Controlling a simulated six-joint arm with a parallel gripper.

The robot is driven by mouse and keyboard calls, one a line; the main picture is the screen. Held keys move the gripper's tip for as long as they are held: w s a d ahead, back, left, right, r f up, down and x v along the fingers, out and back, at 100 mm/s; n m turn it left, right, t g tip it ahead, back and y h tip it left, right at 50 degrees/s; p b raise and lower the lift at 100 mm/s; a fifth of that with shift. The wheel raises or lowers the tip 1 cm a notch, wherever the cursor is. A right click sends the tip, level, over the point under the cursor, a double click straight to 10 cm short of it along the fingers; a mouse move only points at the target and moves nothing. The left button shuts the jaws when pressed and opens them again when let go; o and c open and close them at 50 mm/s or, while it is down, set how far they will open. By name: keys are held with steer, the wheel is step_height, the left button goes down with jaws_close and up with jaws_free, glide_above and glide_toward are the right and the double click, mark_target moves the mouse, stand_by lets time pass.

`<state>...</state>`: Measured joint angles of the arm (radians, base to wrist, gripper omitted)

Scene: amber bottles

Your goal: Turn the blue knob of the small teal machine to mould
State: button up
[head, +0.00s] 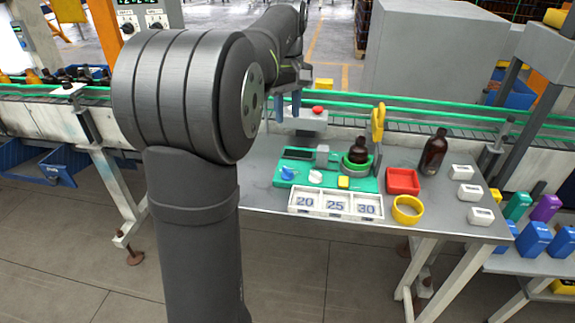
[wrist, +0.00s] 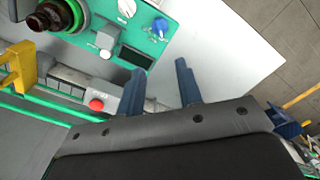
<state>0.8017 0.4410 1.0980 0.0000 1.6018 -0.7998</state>
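The small teal machine (head: 328,186) stands on the grey table; its top also shows in the wrist view (wrist: 180,14). Its blue knob (head: 287,173) sits at the left front corner, and in the wrist view the blue knob (wrist: 160,27) lies beyond my fingertips. A white knob (head: 315,177) is beside it. My gripper (head: 287,107) is open and empty, above and behind the machine. In the wrist view my gripper's (wrist: 160,70) two blue fingers are apart and touch nothing. Knob markings are too small to read.
A dark amber bottle (head: 357,150) stands on the machine's round holder. A box with a red button (head: 318,109) is behind the machine. Number tiles (head: 335,204) lie in front. A red tray (head: 402,181), a yellow ring (head: 407,209) and another bottle (head: 433,152) are at right.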

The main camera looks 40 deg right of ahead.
mark_target(288, 170)
step_height(288, 170, down, 17)
steer(key=shift+f, duration=0.15)
stand_by(0.4)
jaws_close()
